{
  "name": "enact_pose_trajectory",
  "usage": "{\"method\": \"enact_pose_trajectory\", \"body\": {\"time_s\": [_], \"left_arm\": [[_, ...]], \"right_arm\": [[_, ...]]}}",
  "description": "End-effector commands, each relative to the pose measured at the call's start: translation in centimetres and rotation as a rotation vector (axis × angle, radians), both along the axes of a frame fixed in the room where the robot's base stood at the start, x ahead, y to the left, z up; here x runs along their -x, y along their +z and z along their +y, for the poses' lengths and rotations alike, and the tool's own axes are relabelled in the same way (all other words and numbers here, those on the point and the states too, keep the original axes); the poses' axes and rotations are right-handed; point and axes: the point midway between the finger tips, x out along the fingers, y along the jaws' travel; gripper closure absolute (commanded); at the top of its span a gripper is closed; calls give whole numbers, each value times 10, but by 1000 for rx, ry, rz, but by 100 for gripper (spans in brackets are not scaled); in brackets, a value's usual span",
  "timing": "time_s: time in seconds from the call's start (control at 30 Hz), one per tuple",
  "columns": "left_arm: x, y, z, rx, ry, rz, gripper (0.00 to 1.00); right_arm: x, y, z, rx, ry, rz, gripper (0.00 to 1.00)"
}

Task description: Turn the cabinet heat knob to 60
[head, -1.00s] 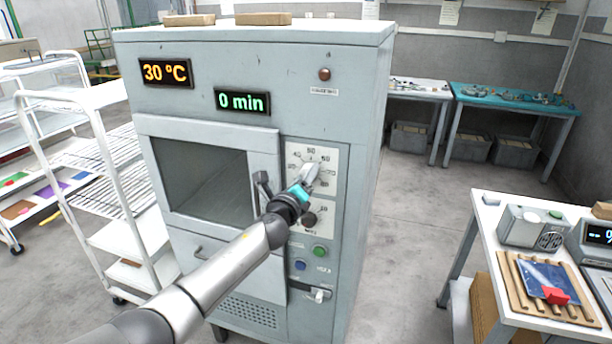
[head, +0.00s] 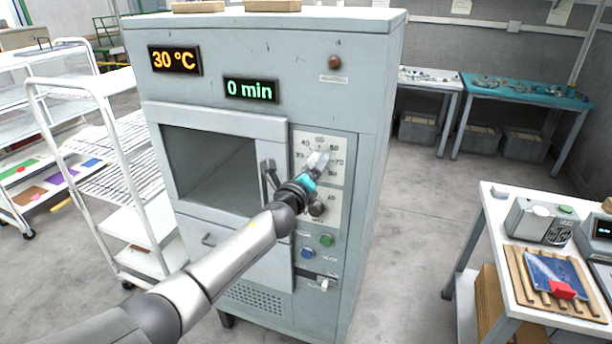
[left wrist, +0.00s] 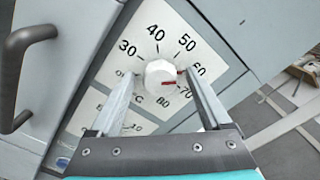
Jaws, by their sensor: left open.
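The grey cabinet (head: 300,60) has a temperature display (head: 175,60) reading 30 °C. Its heat knob shows in the left wrist view as a white round knob (left wrist: 159,73) with a red mark, on a white dial plate (left wrist: 148,20) numbered from 30 to 80. The red mark points right, between 60 and 70 as seen from here. My left gripper (left wrist: 160,77) is open, with one finger on each side of the knob; I cannot tell whether either touches it. In the head view, my left gripper (head: 317,161) partly covers the knob. My right gripper is not in view.
A black door handle (head: 268,174) is just left of the gripper. A smaller dark knob (head: 317,208), a green button (head: 326,240) and a blue button (head: 307,253) sit below. A white rack (head: 100,150) stands left; a white table (head: 500,215) stands right. The floor between is clear.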

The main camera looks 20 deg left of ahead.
Motion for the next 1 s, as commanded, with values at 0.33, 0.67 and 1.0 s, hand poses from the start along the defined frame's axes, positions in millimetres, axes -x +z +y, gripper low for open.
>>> {"method": "enact_pose_trajectory", "body": {"time_s": [0.33, 0.67, 1.0], "left_arm": [[37, 0, 2, -2, -1, 2, 19], [85, -1, 3, -2, -1, 2, 19], [134, -1, 5, -1, 0, 3, 19]], "right_arm": [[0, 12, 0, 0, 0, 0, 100], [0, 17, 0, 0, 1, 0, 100], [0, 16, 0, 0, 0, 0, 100]]}}
